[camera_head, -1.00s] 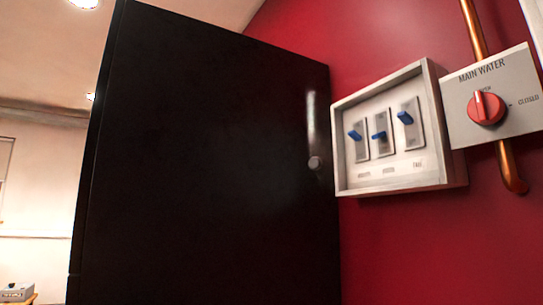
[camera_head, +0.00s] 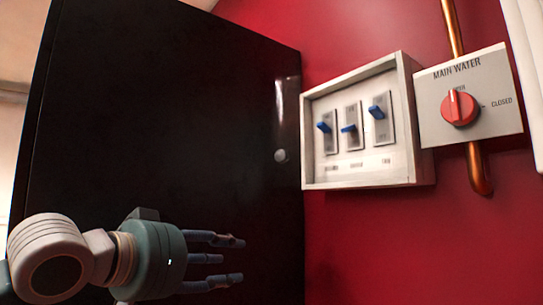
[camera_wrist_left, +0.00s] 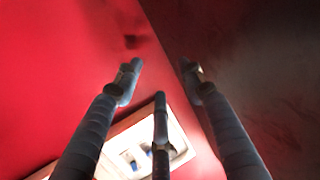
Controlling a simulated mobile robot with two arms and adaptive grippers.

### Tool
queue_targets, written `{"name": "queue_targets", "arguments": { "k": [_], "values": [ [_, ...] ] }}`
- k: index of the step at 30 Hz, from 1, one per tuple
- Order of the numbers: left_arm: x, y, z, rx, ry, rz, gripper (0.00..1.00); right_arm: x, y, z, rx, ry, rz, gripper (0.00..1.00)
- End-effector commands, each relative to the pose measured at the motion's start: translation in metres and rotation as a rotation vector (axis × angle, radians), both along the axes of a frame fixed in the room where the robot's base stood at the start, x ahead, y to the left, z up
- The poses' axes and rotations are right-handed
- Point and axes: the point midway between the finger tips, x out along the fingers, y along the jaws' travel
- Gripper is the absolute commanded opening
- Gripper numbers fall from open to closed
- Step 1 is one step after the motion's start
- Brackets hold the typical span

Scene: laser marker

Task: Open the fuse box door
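The fuse box (camera_head: 309,170) is a white-framed box on the red wall, with three blue-levered switches on its face. I cannot tell whether a clear door covers them. The left wrist view shows the fuse box (camera_wrist_left: 117,130) partly behind the fingers. My right gripper is out of view.
A grey main water plate (camera_head: 435,125) with a red knob (camera_head: 459,107) is close to the right of the fuse box. A copper pipe (camera_head: 479,170) runs behind it. The red wall (camera_head: 400,250) below the fuse box is clear.

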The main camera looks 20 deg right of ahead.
Motion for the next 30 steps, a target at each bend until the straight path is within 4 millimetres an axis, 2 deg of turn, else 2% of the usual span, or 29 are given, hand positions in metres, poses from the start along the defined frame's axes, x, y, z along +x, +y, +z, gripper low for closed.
{"name": "queue_targets", "arguments": {
  "k": [1,3,6,9,12,16,30],
  "values": [
    [-0.012,0.0,0.04,-0.01,-0.037,-0.003,0.4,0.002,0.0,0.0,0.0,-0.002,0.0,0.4],
    [-0.03,-0.002,0.082,-0.029,-0.069,-0.014,0.4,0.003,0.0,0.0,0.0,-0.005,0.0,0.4],
    [-0.055,-0.003,0.131,-0.053,-0.104,-0.024,0.4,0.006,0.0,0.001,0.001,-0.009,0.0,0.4],
    [-0.074,-0.002,0.164,-0.073,-0.126,-0.031,0.4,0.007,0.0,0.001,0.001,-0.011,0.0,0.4],
    [-0.084,-0.003,0.18,-0.083,-0.137,-0.035,0.4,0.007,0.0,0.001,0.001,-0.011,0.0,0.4],
    [-0.084,-0.008,0.186,-0.087,-0.138,-0.038,0.4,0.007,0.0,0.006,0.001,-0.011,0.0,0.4],
    [-0.034,-0.071,0.188,-0.086,-0.139,-0.04,0.4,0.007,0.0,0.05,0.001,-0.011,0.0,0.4]
  ]
}}
